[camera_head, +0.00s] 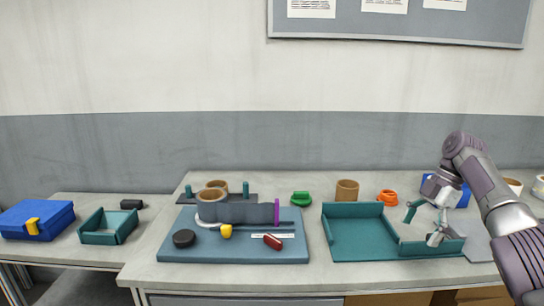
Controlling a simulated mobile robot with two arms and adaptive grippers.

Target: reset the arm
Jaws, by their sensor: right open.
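My right arm (480,185) comes in from the right edge and bends down over the right part of the bench. My right gripper (424,226) is open, with its two fingers spread above the right part of a teal open tray (360,236). Nothing shows between the fingers. I cannot tell whether the fingertips touch the tray. My left arm and left gripper do not show.
A blue-grey board (185,258) at the bench's middle bears a grey fixture, tan rings, a black disc (184,238), a yellow piece (226,231) and a red piece (273,242). A tan ring (347,190) and an orange part (387,197) stand behind the tray.

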